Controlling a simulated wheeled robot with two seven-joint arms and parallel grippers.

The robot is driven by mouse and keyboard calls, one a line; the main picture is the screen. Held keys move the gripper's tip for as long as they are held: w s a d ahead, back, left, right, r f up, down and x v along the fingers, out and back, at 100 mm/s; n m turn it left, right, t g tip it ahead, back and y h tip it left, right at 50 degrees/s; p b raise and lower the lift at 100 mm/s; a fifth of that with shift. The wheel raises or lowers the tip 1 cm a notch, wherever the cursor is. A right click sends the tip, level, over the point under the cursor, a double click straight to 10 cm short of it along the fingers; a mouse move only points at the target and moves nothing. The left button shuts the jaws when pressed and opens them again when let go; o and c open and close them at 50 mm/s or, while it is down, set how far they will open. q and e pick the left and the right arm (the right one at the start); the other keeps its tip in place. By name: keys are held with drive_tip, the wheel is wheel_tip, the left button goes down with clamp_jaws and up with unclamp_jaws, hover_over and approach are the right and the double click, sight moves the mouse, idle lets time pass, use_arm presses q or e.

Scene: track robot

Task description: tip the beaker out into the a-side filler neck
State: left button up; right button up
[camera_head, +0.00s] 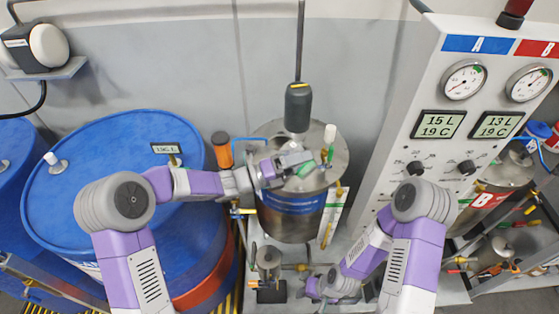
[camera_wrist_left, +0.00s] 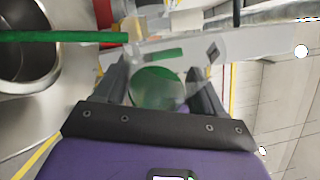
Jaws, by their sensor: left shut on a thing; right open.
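The A-side tank is a steel drum with a blue band (camera_head: 292,204), in the middle of the head view. My left gripper (camera_head: 300,164) is over its lid. It is shut on the clear beaker, which shows in the left wrist view with green liquid (camera_wrist_left: 158,88) between the fingers. In the head view the beaker is small and partly hidden by the gripper. A white-topped upright piece (camera_head: 330,134) stands at the lid's right; I cannot tell whether it is the filler neck. My right gripper (camera_head: 308,291) is open and low, in front of the tank.
A dark mixer motor (camera_head: 298,107) stands above the tank. The control panel (camera_head: 428,92) stands at right, beside the B-side tank (camera_head: 492,198). A small pump (camera_head: 269,262) sits below the tank.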

use_arm(q)
drive_tip(key=shift+w+a+r+n+h+p, duration=0.35)
drive_tip(key=shift+n+p, duration=0.25)
drive_tip(key=shift+p, duration=0.5)
idle(0.4)
drive_tip(key=shift+w+r+n+t+p, duration=0.15)
drive_tip(key=shift+r+n+t+p, duration=0.15)
drive_tip(key=shift+n+p, duration=0.45)
drive_tip(key=shift+a+r+n+p, duration=0.1)
drive_tip(key=shift+r+n+p, duration=0.15)
drive_tip(key=shift+p, duration=0.4)
